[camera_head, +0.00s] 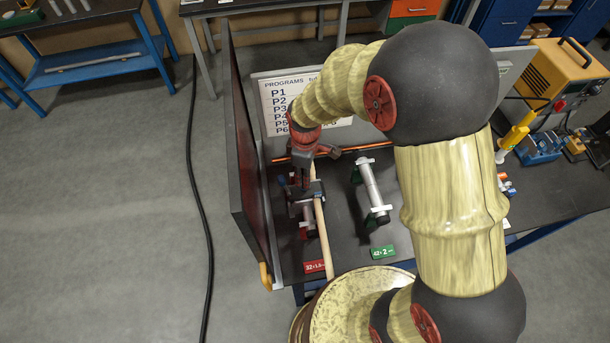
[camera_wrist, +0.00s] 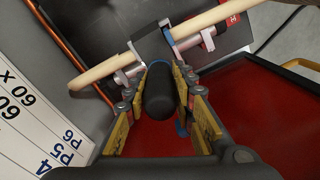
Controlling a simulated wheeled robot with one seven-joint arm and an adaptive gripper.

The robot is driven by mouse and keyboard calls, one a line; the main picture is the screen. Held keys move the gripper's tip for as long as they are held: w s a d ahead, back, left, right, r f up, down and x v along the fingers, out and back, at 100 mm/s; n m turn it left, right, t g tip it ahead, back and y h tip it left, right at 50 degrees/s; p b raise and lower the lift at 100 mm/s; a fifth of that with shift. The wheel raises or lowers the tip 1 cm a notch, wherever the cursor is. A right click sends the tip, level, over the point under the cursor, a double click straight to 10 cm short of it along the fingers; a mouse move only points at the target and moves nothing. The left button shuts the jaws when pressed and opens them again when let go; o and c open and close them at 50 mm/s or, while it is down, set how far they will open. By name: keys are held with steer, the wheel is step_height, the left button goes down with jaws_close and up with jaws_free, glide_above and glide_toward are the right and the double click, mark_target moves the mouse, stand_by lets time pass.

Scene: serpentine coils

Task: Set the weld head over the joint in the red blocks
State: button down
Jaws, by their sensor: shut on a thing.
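My gripper (camera_head: 305,178) is shut on the black handle (camera_wrist: 160,92) of the weld head (camera_wrist: 152,44). The weld head, grey and open-mouthed with a blue edge, also shows in the head view (camera_head: 303,192). A cream hose or bar (camera_head: 323,240) runs across beside it. The red blocks (camera_head: 306,230) hold a short silver tube (camera_wrist: 190,43) under and beyond the head.
A second silver tube (camera_head: 374,190) lies in green blocks to the right. A dark panel (camera_head: 245,160) stands close on the left, and a programs board (camera_head: 280,105) stands behind. An orange pipe (camera_head: 362,148) runs along the back. Bench between the tubes is clear.

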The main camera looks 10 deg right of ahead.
steer(key=c, duration=1.4)
jaws_free()
steer(key=shift+f, duration=0.1)
steer(key=shift+s+f, duration=0.1)
step_height(320, 180, up, 12)
steer(key=shift+r, duration=0.1)
